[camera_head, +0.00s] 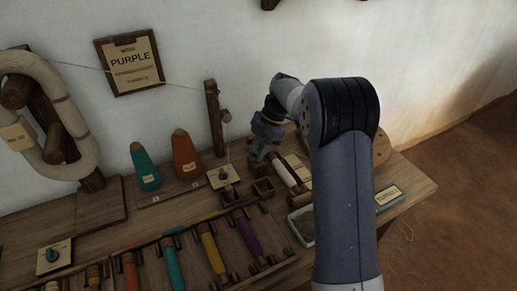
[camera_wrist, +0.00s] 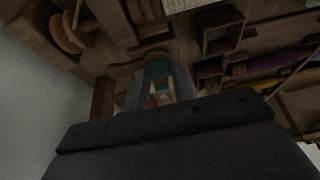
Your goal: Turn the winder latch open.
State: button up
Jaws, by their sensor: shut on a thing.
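My gripper (camera_head: 262,150) is low over the back right part of the bench, at the wooden winder (camera_head: 287,170) with its pale roll. In the wrist view my gripper (camera_wrist: 157,92) has its two grey fingers close together. They are shut on a small part at the winder, which I take to be the winder latch. The fingers and the dark gripper body hide most of it, so I cannot tell how far it is turned. A teal patch and small pale and red bits show between the fingers.
Small open wooden boxes (camera_head: 263,188) stand just in front of my gripper. A post (camera_head: 214,118) with a cord, an orange cone (camera_head: 186,155) and a teal cone (camera_head: 145,167) stand to the left. Coloured bobbins (camera_head: 212,250) lie in front. A shallow tray (camera_head: 301,228) sits near my arm.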

jog(key=o, duration=1)
jog(key=p+v, duration=0.2)
jog(key=v, duration=0.8)
jog(key=shift+w+d+r, duration=0.1)
jog(key=shift+r, duration=0.3)
jog(key=shift+f, duration=0.1)
jog(key=b+x, duration=0.2)
jog(key=x, duration=0.8)
jog(key=shift+f, duration=0.35)
